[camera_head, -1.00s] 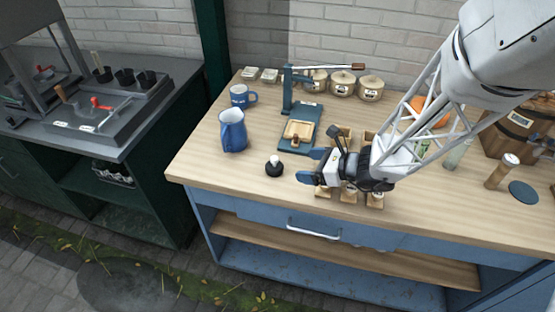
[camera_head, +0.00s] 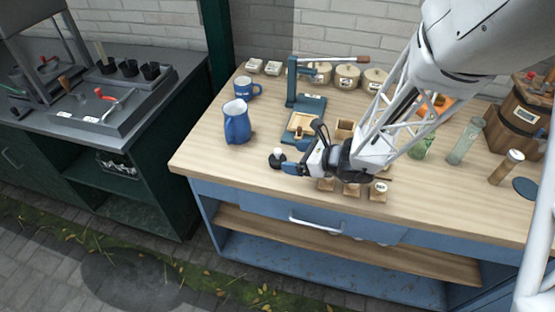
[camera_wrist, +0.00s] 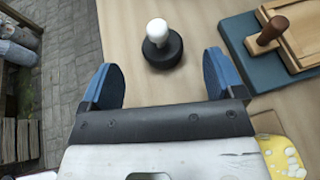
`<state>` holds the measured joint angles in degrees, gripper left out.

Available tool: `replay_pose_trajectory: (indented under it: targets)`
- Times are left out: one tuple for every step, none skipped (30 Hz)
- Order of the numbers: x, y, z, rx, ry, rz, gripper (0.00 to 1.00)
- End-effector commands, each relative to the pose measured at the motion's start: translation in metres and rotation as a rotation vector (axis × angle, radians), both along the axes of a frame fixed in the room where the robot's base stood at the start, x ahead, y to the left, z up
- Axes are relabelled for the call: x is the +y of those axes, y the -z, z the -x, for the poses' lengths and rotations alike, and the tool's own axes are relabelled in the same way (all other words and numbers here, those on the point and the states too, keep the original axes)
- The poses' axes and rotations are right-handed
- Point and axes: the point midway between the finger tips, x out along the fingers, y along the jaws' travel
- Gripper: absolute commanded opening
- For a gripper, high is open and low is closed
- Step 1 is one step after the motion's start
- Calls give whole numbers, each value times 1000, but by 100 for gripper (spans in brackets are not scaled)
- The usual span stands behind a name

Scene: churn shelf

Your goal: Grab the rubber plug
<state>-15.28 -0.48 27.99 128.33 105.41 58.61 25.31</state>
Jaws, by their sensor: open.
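The rubber plug (camera_head: 277,158), a squat black round piece with a white knob on top, stands upright on the wooden worktop near its front left part. In the wrist view the plug (camera_wrist: 162,52) lies just beyond the fingertips, roughly centred between them. My gripper (camera_head: 296,156) is open and empty, with its two blue fingers spread, just to the right of the plug and pointing toward it. In the wrist view the gripper (camera_wrist: 160,78) shows a clear gap between its fingers.
A blue jug (camera_head: 237,124) and a blue mug (camera_head: 247,88) stand behind the plug to the left. A blue lever press (camera_head: 306,112) stands behind my gripper. Small wooden boxes (camera_head: 351,189) sit below my wrist. The worktop left of the plug is clear.

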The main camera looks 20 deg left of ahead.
Motion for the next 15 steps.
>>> replay_pose_trajectory:
  targets:
    - [4,2,-1,1,-2,1,87]
    - [6,3,-1,1,-2,1,87]
    - [9,4,-1,1,-2,1,87]
    - [10,5,-2,-1,-1,0,87]
    - [11,5,-2,-1,-1,0,87]
    - [13,6,-2,-1,-1,0,87]
    - [13,6,-3,-1,-1,0,87]
    - [14,6,-3,-1,0,0,87]
    - [14,6,-3,-1,0,0,87]
    - [14,6,-3,-1,0,0,87]
    - [14,6,-3,-1,0,0,87]
    - [14,6,-3,-1,0,0,87]
    - [14,6,-3,0,0,0,87]
    - [14,6,-3,-1,0,0,87]
    - [14,6,-3,0,0,0,87]
